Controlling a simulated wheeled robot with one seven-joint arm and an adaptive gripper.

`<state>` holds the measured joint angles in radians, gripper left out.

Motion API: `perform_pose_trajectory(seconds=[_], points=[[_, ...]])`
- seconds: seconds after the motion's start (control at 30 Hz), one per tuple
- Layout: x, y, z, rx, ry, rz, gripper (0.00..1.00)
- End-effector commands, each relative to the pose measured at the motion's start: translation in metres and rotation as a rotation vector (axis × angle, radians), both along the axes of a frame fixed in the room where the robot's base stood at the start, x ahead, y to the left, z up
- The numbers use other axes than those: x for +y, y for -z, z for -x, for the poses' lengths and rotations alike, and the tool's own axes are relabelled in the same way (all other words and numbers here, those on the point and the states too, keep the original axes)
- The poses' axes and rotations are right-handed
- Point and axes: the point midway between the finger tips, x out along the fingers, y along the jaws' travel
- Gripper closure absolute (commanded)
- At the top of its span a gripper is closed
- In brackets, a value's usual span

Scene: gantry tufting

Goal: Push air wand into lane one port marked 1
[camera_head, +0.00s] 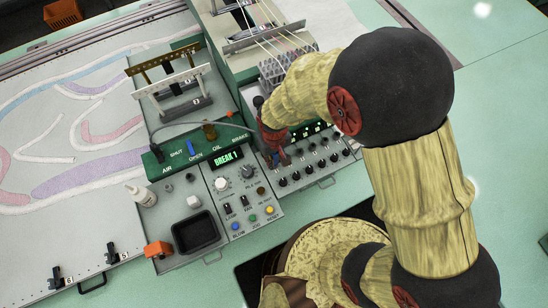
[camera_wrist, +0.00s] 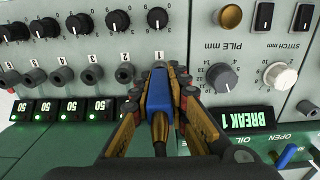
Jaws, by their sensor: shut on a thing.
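My gripper (camera_wrist: 158,95) is shut on the blue air wand (camera_wrist: 158,92), its body lying between the two fingers. The wand's brass-coloured end (camera_wrist: 160,130) points back toward the wrist camera. Its far end meets the grey panel just under the printed 1 (camera_wrist: 157,55). The lane one port itself is hidden behind the wand and fingertips, so I cannot tell how deep the wand sits. In the head view my gripper (camera_head: 276,150) is over the control panel, and its fingers hide most of the wand.
Other grey ports (camera_wrist: 93,73) run left of the wand, with black knobs (camera_wrist: 75,24) above and lit green displays (camera_wrist: 68,108) below. The BREAK 1 display (camera_wrist: 245,119) is to the right. A black tray (camera_head: 196,232), white bottle (camera_head: 143,195) and orange block (camera_head: 157,250) lie left of the panel.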

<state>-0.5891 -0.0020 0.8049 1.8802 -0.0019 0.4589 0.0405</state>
Motion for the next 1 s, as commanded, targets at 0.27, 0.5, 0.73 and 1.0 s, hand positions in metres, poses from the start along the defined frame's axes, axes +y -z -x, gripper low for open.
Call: perform_pose_trajectory(seconds=[0.27, 0.5, 0.73, 1.0], points=[[0.0, 0.0, 0.0, -0.001, 0.0, -0.001, 0.69], [0.0, 0.0, 0.0, -0.001, 0.0, -0.001, 0.63], [0.0, -0.003, -0.001, -0.002, 0.0, -0.001, 0.63], [0.001, -0.045, -0.001, -0.004, 0.0, -0.003, 0.63]])
